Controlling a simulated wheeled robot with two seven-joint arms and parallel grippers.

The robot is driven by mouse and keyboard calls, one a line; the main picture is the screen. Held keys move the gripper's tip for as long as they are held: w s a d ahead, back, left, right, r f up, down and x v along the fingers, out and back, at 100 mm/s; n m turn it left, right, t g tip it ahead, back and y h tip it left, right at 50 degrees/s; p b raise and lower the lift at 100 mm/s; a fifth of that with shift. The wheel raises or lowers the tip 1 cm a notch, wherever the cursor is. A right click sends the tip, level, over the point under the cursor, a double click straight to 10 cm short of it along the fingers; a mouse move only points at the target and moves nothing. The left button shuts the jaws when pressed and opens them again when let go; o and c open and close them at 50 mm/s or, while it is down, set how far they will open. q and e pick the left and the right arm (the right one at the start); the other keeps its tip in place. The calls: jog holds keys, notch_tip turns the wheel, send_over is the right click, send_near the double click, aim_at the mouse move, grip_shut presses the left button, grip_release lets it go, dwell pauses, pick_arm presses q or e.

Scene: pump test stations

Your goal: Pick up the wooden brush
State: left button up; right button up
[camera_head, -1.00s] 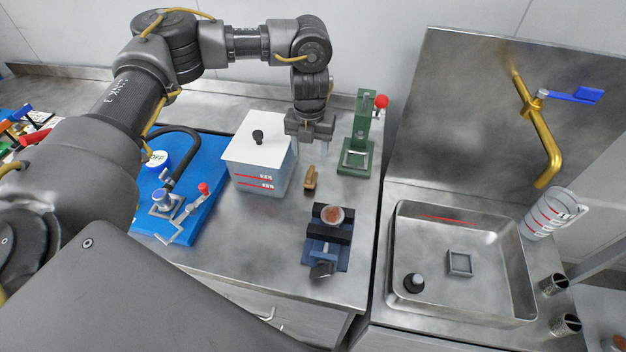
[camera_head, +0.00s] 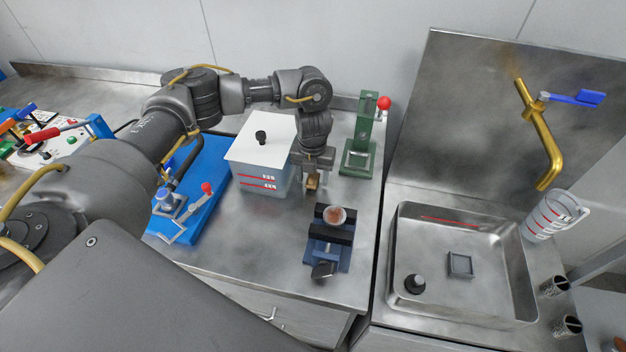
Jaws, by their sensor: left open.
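The wooden brush (camera_head: 312,184) is a small brown block on the steel counter, between the white-lidded container and the blue vise. My left gripper (camera_head: 313,178) points down right over it, with its fingers at the brush. The gripper hides the upper part of the brush. The jaws are open; whether the fingers touch the brush I cannot tell. My right gripper is not in view.
The white-lidded container (camera_head: 262,165) stands close left of the gripper. A green press (camera_head: 358,158) with a red knob stands to the right. The blue vise (camera_head: 328,245) is in front, and a sink (camera_head: 462,300) lies further right.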

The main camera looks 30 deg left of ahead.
pick_arm(q)
jog(key=shift+f, duration=0.45)
jog(key=c, duration=1.1)
jog(key=shift+o, duration=0.2)
jog(key=shift+r, duration=0.15)
